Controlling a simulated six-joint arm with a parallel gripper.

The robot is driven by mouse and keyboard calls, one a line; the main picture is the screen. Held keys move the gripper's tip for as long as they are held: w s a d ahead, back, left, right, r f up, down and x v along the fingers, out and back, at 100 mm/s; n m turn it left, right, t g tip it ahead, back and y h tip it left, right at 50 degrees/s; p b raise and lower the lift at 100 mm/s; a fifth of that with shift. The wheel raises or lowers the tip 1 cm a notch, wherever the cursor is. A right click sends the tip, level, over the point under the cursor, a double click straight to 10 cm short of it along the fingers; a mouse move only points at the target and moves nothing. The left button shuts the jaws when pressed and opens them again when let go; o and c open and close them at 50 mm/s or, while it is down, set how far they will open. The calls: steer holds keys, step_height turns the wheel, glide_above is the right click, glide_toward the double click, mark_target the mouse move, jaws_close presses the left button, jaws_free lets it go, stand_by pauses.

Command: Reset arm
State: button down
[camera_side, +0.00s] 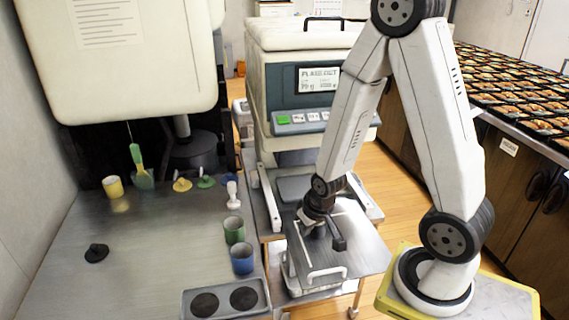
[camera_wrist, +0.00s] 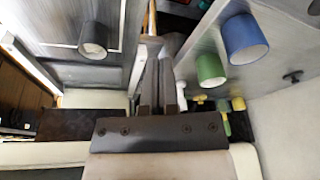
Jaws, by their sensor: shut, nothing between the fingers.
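My gripper (camera_side: 338,242) is above the metal-topped cart beside the bench, at the end of my bent arm. In the wrist view its two fingers (camera_wrist: 157,68) are together with nothing held between them. A dark grey cup (camera_wrist: 94,40) is on the metal top at the upper left of the wrist view, apart from the fingers.
A green cup (camera_side: 234,230) and a blue cup (camera_side: 242,259) stand on the bench's right edge. A yellow cup (camera_side: 113,187) and green scoop (camera_side: 142,168) are farther back. The PLAEO DET machine (camera_side: 303,92) stands behind the cart. Bento trays (camera_side: 515,95) fill the right counter.

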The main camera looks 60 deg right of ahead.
steer(key=a+r+n+y, duration=0.1)
steer(key=a+r+n, duration=0.3)
steer(key=a+r, duration=0.3)
steer(key=shift+s+r+g, duration=0.35)
steer(key=shift+r+g, duration=0.05)
steer(key=shift+r, duration=0.45)
